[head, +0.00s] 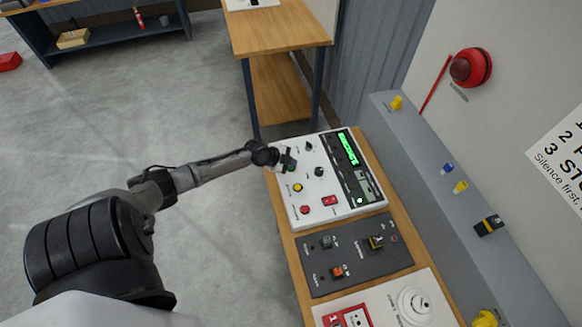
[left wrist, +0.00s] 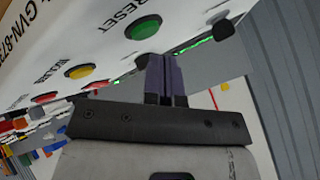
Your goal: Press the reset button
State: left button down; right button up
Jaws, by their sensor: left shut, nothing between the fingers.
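The reset button is a round green button (left wrist: 143,27) beside the word RESET on the white control panel (left wrist: 60,40). In the head view the panel (head: 342,204) lies on the wooden bench, and the button is largely hidden by my left gripper (head: 289,158). In the left wrist view the left gripper's fingers (left wrist: 167,62) are together and empty. Their tips are close to the panel, a little to the right of and below the green button. I cannot tell whether they touch the panel. The right gripper is in neither view.
A yellow button (head: 298,187), a red button (head: 305,209) and a red rocker switch (head: 329,200) share the panel. A dark switch plate (head: 350,255) adjoins it. A grey ledge (head: 460,210) with small knobs runs along the right. Open floor (head: 190,90) lies left.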

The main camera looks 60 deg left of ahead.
pick_arm(q)
jog(key=shift+f, duration=0.1)
dwell(0.7)
jog(key=shift+f+b, duration=0.35)
jog(key=shift+b, duration=0.25)
dwell(0.4)
jog(key=shift+f+b, duration=0.45)
jog(key=shift+b, duration=0.15)
jog(key=shift+r, duration=0.2)
dwell(0.4)
jog(key=shift+r+p, duration=0.35)
jog(key=shift+p, duration=0.05)
jog(key=shift+r, duration=0.35)
jog(key=shift+p, duration=0.3)
